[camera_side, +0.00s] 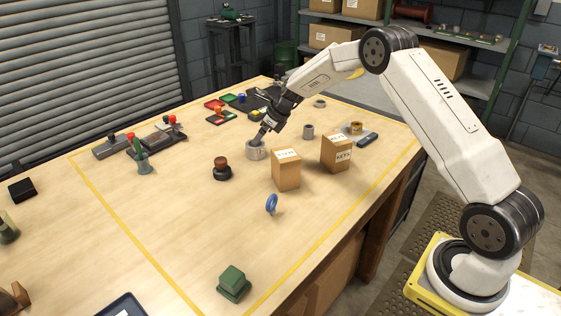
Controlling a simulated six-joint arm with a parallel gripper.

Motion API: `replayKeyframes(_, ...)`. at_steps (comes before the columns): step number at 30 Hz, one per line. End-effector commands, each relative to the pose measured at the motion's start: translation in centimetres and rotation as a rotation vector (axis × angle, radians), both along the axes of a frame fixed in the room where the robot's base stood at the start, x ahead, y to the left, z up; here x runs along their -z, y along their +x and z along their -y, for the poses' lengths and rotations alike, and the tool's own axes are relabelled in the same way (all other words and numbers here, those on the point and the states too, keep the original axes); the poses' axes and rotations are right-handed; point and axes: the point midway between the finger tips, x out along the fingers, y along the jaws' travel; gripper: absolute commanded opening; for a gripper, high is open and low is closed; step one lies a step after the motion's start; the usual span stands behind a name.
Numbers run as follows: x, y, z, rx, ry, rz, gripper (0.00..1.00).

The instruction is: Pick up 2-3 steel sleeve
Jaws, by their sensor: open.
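My gripper (258,141) is open, pointing down and to the left, with its fingertips at the top of a wide grey metal ring-shaped sleeve (255,152) on the wooden table. I cannot tell whether the fingers reach inside it or touch it. A smaller grey sleeve (308,131) stands to the right, and another low grey ring (319,104) lies farther back. No label is readable on these pieces, so I cannot tell which one is 2-3.
Two cardboard boxes (286,170) (336,152) stand in front and to the right of the gripper. A dark red-brown knob piece (222,168) and a blue ring (271,203) are nearby. Fixtures with red knobs (157,138) are at left.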

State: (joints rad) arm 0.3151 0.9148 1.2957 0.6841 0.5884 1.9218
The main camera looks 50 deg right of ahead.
Motion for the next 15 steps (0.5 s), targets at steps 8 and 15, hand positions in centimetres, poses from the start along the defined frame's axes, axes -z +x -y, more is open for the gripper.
replayKeyframes(8,1.5,0.9,-0.4,-0.001,0.0,0.0,1.0)
replayKeyframes(15,1.7,0.9,-0.4,-0.001,0.001,0.0,1.0)
